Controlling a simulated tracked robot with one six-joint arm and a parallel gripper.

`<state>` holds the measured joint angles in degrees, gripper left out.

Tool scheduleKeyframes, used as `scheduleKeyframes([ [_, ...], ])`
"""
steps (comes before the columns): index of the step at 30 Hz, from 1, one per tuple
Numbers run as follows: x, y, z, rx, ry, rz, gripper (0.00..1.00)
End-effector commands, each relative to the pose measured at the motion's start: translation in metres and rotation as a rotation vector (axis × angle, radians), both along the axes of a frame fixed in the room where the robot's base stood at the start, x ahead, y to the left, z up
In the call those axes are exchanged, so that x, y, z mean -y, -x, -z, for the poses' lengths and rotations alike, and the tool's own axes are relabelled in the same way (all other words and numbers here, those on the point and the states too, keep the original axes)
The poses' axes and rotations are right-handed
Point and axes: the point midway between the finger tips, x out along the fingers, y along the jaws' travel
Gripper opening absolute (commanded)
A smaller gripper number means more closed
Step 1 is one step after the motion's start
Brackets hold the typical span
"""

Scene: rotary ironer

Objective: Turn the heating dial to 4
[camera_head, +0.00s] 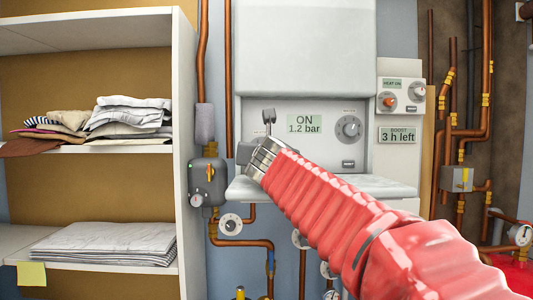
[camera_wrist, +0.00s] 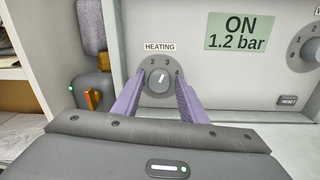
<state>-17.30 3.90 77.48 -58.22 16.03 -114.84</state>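The heating dial (camera_wrist: 159,83) is a round grey knob on the ironer's pale panel, under a "HEATING" label (camera_wrist: 160,47). The numbers 2, 3 and 4 show around its upper edge. Its white mark leans slightly right of vertical, roughly toward the 3. In the wrist view my gripper (camera_wrist: 160,86) is open, one purple finger on each side of the knob; I cannot tell whether they touch it. The right finger's tip is close to the 4. In the head view my gripper (camera_head: 269,116) is in front of the panel and hides the dial.
A display (camera_head: 304,124) reads "ON 1.2 bar", with another dial (camera_head: 348,129) to its right. A grey box with an orange switch (camera_wrist: 92,98) is left of the panel. Shelves (camera_head: 186,130) with folded cloth stand at left; copper pipes (camera_head: 487,70) run at right.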

Motion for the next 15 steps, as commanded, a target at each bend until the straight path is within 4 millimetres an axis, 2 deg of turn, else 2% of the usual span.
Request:
scheduleKeyframes([
  [2,-0.0002,0.0001,0.0000,0.000,0.000,0.000,0.33],
  [13,-0.0003,0.0002,0.0002,0.000,0.000,0.000,0.07],
  [15,-0.0003,0.0002,0.0001,0.000,0.000,0.000,0.06],
])
